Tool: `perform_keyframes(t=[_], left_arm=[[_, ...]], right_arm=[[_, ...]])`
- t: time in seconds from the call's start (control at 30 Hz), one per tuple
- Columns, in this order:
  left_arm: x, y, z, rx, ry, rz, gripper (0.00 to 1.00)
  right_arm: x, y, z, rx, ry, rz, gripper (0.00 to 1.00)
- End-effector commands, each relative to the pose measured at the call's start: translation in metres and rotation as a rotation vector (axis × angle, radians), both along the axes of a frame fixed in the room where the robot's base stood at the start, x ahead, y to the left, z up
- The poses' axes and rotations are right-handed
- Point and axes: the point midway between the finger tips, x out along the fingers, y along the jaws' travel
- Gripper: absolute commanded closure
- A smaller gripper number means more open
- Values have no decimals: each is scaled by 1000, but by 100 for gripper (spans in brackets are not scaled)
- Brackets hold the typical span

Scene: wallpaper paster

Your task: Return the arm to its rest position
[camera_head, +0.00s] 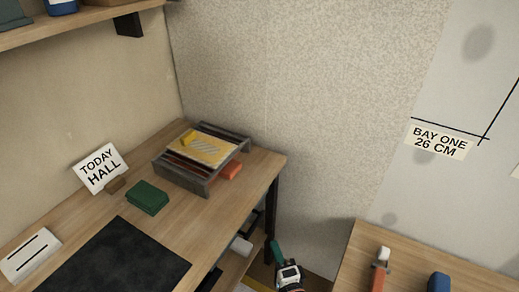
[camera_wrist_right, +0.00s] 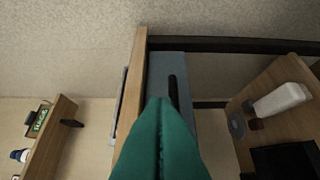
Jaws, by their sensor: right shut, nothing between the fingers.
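My right gripper (camera_head: 276,246) is low in the head view, in the gap between the left workbench and the right-hand table. Its teal fingers are together with nothing between them. In the right wrist view the shut teal fingers (camera_wrist_right: 158,125) fill the lower middle. My left gripper is not in view.
The workbench (camera_head: 200,220) holds a grey frame-like tray (camera_head: 211,187), a green block (camera_head: 147,198), a "TODAY HALL" card (camera_head: 101,167) and a dark mat (camera_head: 112,264). The right-hand table (camera_head: 345,265) carries an orange-handled tool (camera_head: 380,272) and a blue object (camera_head: 438,283).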

Motion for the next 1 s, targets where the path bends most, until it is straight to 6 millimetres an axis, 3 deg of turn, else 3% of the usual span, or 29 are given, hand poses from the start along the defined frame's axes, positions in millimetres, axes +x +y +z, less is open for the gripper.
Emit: perform_keyframes(t=[0.17,0.27,0.37,0.5,0.57,0.7,0.9,1.0], left_arm=[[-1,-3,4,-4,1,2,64],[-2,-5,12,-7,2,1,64],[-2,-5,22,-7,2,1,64],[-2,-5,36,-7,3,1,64],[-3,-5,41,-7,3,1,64],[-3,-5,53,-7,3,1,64],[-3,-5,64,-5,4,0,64],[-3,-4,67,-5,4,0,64]], right_arm=[[-4,-1,-16,-63,36,12,100],[-18,-5,-57,-221,125,51,100],[-49,-14,-117,-456,257,134,100],[-113,-40,-201,-794,448,310,100],[-146,-53,-231,-921,525,402,100],[-231,-89,-284,-1177,684,648,100],[-338,-134,-319,-1397,832,984,100],[-369,-147,-324,-1445,865,1091,100]])
